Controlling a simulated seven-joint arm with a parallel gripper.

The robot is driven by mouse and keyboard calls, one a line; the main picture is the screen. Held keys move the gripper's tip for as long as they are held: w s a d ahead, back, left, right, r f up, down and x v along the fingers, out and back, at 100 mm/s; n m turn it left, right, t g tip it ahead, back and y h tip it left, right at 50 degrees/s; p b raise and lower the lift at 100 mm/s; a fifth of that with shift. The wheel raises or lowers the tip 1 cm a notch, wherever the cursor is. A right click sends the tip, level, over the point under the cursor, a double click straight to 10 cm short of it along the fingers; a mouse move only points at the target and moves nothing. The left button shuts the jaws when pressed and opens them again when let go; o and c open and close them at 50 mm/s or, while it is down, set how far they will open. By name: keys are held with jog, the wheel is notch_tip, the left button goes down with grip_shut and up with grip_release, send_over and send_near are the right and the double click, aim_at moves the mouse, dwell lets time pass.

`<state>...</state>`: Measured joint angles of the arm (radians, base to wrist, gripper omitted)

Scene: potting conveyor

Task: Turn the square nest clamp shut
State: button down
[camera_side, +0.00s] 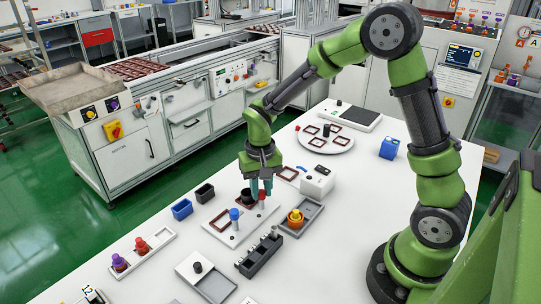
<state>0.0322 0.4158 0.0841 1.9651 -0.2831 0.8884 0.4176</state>
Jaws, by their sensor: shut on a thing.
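A white fixture plate (232,238) lies on the white table. A dark-red square frame (219,222) sits at its left part. A blue-topped clamp post (234,214) stands upright beside the frame. A red clamp post (262,201) stands farther right on the plate, near a black round part (246,197). My gripper (262,192) points down over the red post, its teal fingers around the top of it; it appears shut on this post. The fingers hide its top. I cannot tell which post is the square nest clamp, or how far either is turned.
A grey tray (312,213) with an orange-yellow part (295,218) stands close right, and a dark grey rack (259,258) in front. Blue (182,209) and black (204,193) bins stand left. A white box (317,181) stands behind right.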

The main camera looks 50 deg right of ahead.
aim_at(261, 191)
jog(key=n, duration=0.6)
jog(key=shift+r+n, duration=0.1)
jog(key=shift+n, duration=0.2)
jog(key=n, duration=0.4)
jog(key=shift+n, duration=0.7)
jog(key=c, duration=0.9)
grip_release()
jog(key=shift+c, duration=0.2)
notch_tip(261, 191, up, 17)
jog(key=shift+w, duration=0.1)
